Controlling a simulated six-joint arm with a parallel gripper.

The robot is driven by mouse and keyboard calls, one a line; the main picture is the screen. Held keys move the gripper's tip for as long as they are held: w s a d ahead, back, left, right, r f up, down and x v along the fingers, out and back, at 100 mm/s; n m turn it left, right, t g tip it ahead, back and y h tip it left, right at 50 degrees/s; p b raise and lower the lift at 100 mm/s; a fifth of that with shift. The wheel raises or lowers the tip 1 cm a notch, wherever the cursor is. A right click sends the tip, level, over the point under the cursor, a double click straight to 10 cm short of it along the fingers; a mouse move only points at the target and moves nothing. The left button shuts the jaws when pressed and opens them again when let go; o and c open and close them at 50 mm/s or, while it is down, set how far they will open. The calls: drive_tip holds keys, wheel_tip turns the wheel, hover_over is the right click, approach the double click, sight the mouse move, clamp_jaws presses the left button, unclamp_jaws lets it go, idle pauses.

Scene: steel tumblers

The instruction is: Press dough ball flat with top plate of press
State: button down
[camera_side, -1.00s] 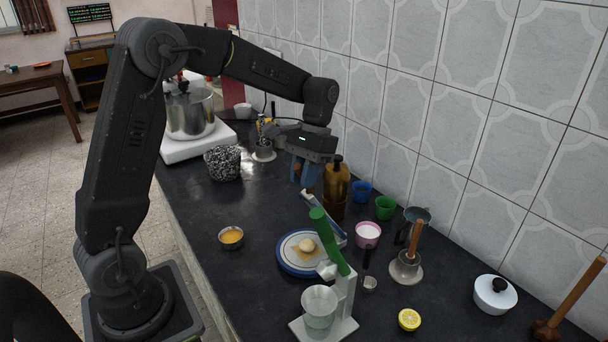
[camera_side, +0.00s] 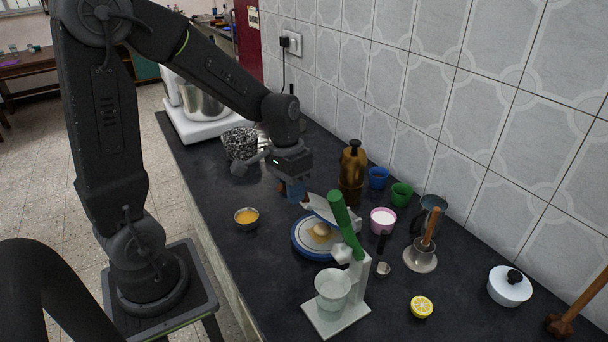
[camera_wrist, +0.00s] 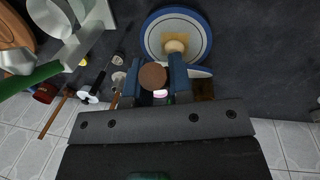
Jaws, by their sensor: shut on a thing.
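The blue-and-white round base of the press (camera_side: 300,245) lies on the dark counter. A pale dough ball (camera_side: 321,230) sits on a brown square sheet on it; it also shows in the wrist view (camera_wrist: 176,46). The top plate (camera_side: 321,207) is raised and tilted at the far side of the base, apart from the dough as far as I can see. My gripper (camera_side: 293,190), with blue fingers, is beside the raised plate. In the wrist view its fingers are shut on a round brown wooden handle (camera_wrist: 152,77). Where the handle joins the plate is hidden.
A white juicer with a green lever (camera_side: 346,225) stands close to the press at front right. A bowl of yellow liquid (camera_side: 246,217) is to the left. A brown bottle (camera_side: 352,172), cups and a pink cup (camera_side: 382,220) stand behind. A lemon half (camera_side: 421,307) lies in front right.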

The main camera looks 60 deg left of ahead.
drive_tip(key=shift+s+f+t, duration=0.8)
drive_tip(key=shift+s+f, duration=0.2)
drive_tip(key=shift+f, duration=0.25)
drive_tip(key=c, duration=1)
unclamp_jaws()
drive_tip(key=shift+c, duration=0.2)
drive_tip(key=v, duration=1.3)
drive_tip(key=shift+r, duration=0.4)
drive_tip(key=shift+a, duration=0.1)
